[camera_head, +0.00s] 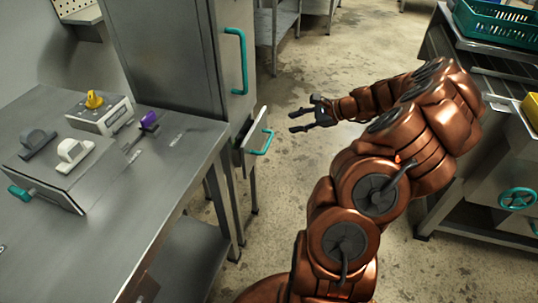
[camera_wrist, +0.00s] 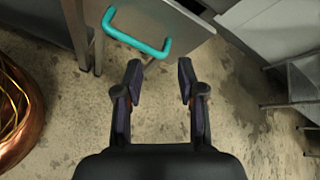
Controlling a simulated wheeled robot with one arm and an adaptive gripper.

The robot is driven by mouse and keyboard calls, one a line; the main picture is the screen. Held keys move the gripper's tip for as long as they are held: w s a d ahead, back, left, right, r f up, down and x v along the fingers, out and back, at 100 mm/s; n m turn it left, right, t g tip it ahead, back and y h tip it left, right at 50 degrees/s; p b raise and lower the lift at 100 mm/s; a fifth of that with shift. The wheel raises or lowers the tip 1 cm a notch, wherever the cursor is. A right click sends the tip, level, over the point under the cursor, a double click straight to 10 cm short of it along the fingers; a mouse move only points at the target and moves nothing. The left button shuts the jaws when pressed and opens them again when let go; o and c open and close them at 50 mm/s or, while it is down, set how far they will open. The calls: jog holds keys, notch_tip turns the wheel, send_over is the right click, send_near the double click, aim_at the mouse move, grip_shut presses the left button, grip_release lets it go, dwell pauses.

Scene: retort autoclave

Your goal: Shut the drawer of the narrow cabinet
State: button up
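The narrow cabinet (camera_head: 165,50) stands tall and grey behind the metal table. Its drawer (camera_head: 252,142), low on the cabinet, stands out from the front and has a teal handle (camera_head: 268,142). In the wrist view, the drawer front (camera_wrist: 172,18) and teal handle (camera_wrist: 137,38) are at the top, just beyond my fingertips. My gripper (camera_head: 292,122) is open and empty, to the right of the drawer and pointing left. It also shows in the wrist view (camera_wrist: 159,82), with its fingers apart over the floor. I see no contact with the handle.
The metal table (camera_head: 190,150) at left carries a control box (camera_head: 100,114) with a yellow knob and a panel with handles. A workbench (camera_head: 470,185) with a teal wheel (camera_head: 518,198) and a green basket (camera_head: 495,22) is at right. The concrete floor (camera_head: 300,75) between is open.

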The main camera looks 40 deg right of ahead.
aim_at(268, 141)
jog(key=a+f+n+t+y+b, duration=0.25)
jog(key=f+n+b, duration=0.75)
jog(key=b, duration=0.8)
jog(key=shift+n+t, duration=0.35)
jog(key=shift+n, duration=0.45)
jog(key=shift+w+a+r+b, duration=0.2)
jog(key=shift+w+a+b, duration=0.25)
jog(key=shift+w+a, duration=0.45)
jog(key=shift+w+a+r+b, duration=0.15)
jog(key=shift+w+a+b, duration=0.35)
jog(key=shift+w+a, duration=0.35)
jog(key=shift+w+a+r+b, duration=0.2)
jog(key=shift+w+a+b, duration=0.25)
jog(key=shift+w+a, duration=0.4)
jog(key=shift+d, duration=0.1)
jog(key=shift+c, duration=0.3)
grip_shut()
